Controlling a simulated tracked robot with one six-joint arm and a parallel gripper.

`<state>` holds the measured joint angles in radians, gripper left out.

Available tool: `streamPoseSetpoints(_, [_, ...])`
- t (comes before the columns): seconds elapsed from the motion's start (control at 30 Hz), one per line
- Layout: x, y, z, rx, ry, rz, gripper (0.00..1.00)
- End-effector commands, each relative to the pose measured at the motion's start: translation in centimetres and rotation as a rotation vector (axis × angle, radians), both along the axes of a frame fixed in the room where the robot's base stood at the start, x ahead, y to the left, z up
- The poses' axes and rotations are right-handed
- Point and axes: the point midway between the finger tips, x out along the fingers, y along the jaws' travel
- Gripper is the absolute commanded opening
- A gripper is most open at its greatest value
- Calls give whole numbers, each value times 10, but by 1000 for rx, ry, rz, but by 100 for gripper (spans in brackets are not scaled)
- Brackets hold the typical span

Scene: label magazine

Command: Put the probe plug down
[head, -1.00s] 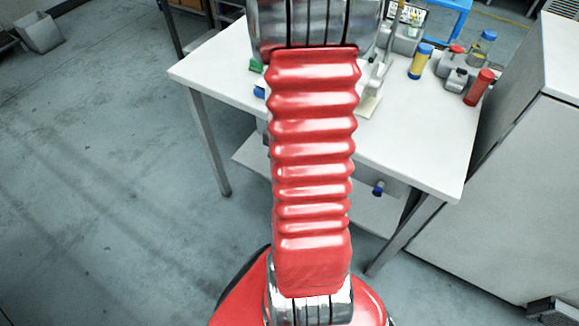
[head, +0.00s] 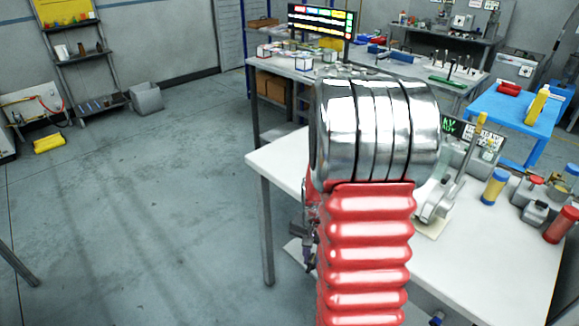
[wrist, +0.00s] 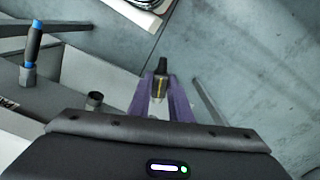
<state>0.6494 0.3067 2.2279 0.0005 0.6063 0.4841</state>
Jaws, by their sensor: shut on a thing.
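The probe plug (wrist: 160,84), a small dark piece with a brass-coloured body, is between the purple fingers of my gripper (wrist: 161,92) in the wrist view. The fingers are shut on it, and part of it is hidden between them. In the head view my gripper (head: 308,262) shows only partly, dark and purple, at the left of my red arm sleeve. It is near the left edge of the white table (head: 490,262). The plug cannot be made out there.
A blue-handled tool (wrist: 33,45) and a dark socket-like piece (wrist: 94,100) stand at left in the wrist view.

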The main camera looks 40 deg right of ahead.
Motion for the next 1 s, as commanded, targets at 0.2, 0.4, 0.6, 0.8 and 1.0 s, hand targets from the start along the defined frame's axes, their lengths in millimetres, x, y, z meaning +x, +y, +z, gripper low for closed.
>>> streamPoseSetpoints(0.2, [64, 38, 17, -2, -2, 257, 0])
streamPoseSetpoints(0.4, [114, 82, 34, -2, -2, 486, 0])
streamPoseSetpoints(0.6, [158, 136, 52, -1, -1, 716, 0])
streamPoseSetpoints(0.8, [192, 198, 71, -1, -1, 942, 0])
streamPoseSetpoints(1.0, [211, 244, 84, 0, -1, 1099, 0])
